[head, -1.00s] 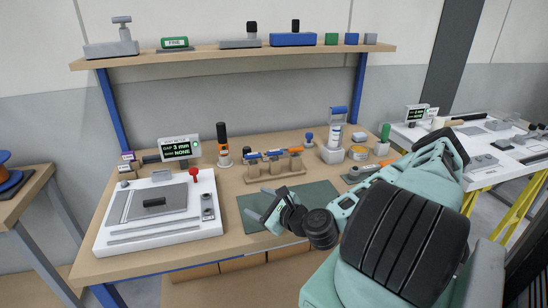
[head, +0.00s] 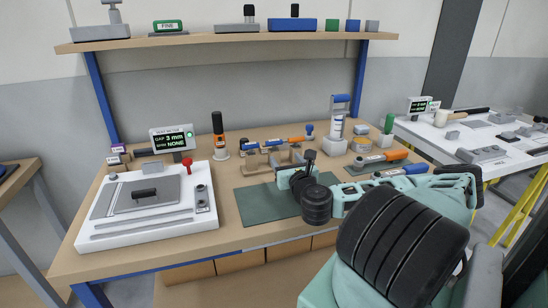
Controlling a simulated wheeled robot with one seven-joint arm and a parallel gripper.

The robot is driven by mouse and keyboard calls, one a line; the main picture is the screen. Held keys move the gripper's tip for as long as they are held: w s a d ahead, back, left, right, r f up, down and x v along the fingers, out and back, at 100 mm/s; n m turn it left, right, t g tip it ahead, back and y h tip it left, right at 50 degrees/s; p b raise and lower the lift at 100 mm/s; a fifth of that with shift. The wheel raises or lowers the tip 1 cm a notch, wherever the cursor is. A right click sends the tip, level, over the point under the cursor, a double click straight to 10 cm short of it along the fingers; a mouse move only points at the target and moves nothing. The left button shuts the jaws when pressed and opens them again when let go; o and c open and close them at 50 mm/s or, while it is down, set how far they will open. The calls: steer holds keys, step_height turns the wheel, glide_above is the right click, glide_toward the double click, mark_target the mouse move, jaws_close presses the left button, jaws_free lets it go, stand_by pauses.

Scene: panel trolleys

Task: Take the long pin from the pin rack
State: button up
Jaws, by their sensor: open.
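A small wooden rack (head: 256,168) stands near the middle of the bench, behind the green mat. It looks like the pin rack. Slim tools with blue and orange handles (head: 298,140) lie across its top. I cannot tell which of its parts is the long pin. My gripper (head: 291,160) is open, in front of the rack's right part in the picture, and hides some of it. I see nothing held between the fingers. I cannot tell whether a finger touches the rack.
The green mat (head: 262,208) is bare below my gripper. A shelf (head: 230,40) hangs above.

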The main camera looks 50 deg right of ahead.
mark_target(275, 145)
steer(key=shift+f+b+x, duration=0.15)
steer(key=shift+b+x, duration=0.65)
steer(key=shift+b, duration=0.55)
steer(key=shift+f+b+x, duration=0.2)
steer(key=shift+b+x, duration=0.55)
steer(key=shift+b, duration=0.6)
steer(key=b, duration=0.1)
steer(key=w+b, duration=0.1)
steer(key=b, duration=0.1)
steer(key=shift+d+r, duration=0.1)
steer(key=shift+d, duration=0.1)
steer(key=shift+w+d+r+p, duration=0.3)
steer(key=shift+w+d+p, duration=0.05)
steer(key=shift+w, duration=0.25)
steer(key=shift+p+x, duration=0.3)
steer(key=shift+x, duration=2.85)
steer(key=shift+w+a, duration=0.1)
steer(key=c, duration=0.8)
